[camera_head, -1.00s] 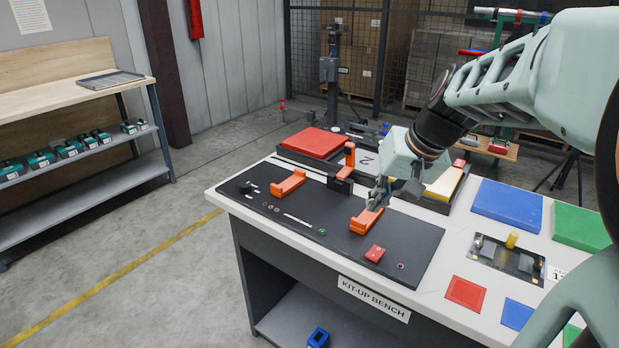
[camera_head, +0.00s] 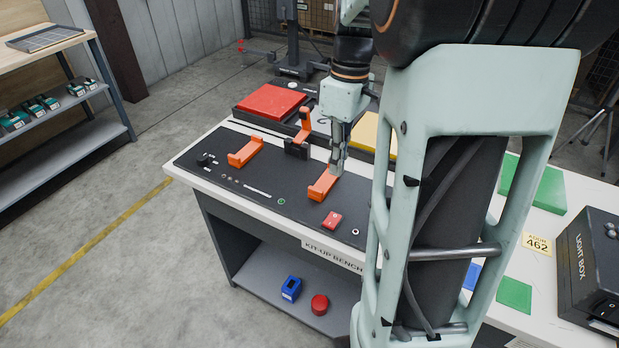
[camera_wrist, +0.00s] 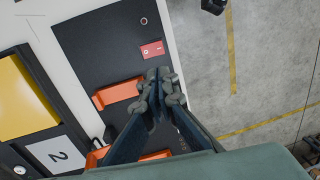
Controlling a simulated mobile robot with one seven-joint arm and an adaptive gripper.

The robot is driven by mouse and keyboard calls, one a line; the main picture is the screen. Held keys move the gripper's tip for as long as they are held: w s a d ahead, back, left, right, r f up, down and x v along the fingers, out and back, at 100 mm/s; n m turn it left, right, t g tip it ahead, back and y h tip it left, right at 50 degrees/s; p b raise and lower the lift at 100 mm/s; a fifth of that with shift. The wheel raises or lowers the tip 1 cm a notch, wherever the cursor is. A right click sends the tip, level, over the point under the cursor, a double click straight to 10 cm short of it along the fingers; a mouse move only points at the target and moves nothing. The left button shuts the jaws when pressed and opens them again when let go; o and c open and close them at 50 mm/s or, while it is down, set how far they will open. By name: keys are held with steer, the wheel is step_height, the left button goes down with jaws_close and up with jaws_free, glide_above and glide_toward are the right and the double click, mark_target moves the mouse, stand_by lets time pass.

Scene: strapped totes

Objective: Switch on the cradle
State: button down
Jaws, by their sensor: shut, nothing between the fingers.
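A black panel (camera_head: 262,192) lies on the bench top with two orange cradle pieces, one near the left (camera_head: 245,152) and one near the right (camera_head: 322,187). A red rocker switch (camera_head: 333,219) sits just in front of the right piece. My gripper (camera_head: 337,171) is shut and empty, pointing down at the back end of the right orange piece; I cannot tell whether they touch. In the wrist view, my fingertips (camera_wrist: 158,84) are together beside that orange piece (camera_wrist: 116,96), with the red switch (camera_wrist: 152,50) just beyond them.
An upright orange bracket (camera_head: 305,124) stands behind the panel. Red (camera_head: 270,101) and yellow pads lie at the back. My arm link covers the bench's middle right. A light box (camera_head: 590,265) is at the right. Blue and red items lie on the lower shelf.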

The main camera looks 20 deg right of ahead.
steer(key=shift+f, duration=0.15)
steer(key=b, duration=0.2)
glide_toward(329, 224)
steer(key=f, duration=0.6)
steer(key=shift+s+a+f, duration=0.2)
steer(key=shift+a+f, duration=0.15)
steer(key=shift+s+a+f, duration=0.15)
steer(key=shift+f, duration=0.45)
steer(key=shift+r, duration=0.15)
